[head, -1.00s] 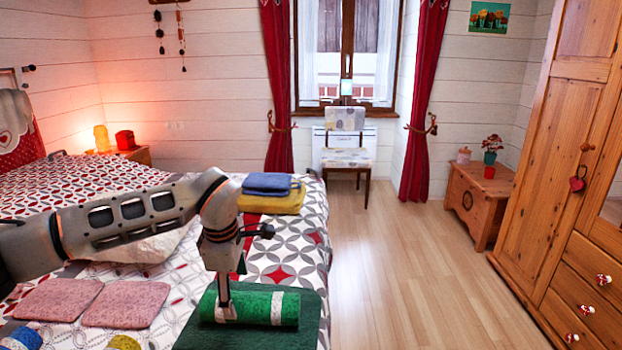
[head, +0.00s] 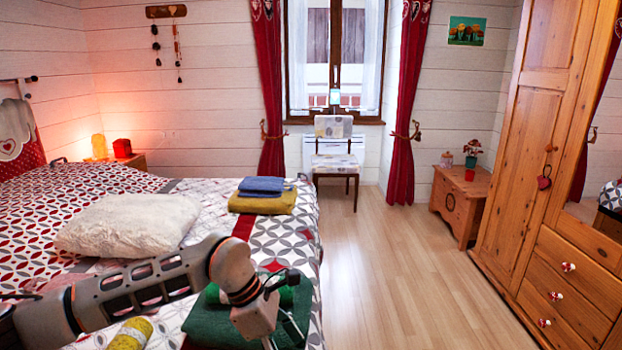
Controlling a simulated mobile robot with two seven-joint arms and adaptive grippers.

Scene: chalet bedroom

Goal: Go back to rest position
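My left arm comes in from the lower left and reaches over the near part of the bed (head: 225,215). The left gripper's body (head: 272,308) is low in the head view, in front of a dark green towel (head: 212,320). Its fingertips are cut off or hidden at the bottom edge, so I cannot see whether it is open. A rolled green towel (head: 287,296) is partly hidden behind the gripper. My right gripper does not show.
Folded blue (head: 262,186) and yellow (head: 262,203) towels are stacked on the bed. A white pillow (head: 130,225) and a yellow rolled towel (head: 131,334) also lie there. Wooden floor (head: 385,270) is clear between the bed and the wardrobe (head: 530,150).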

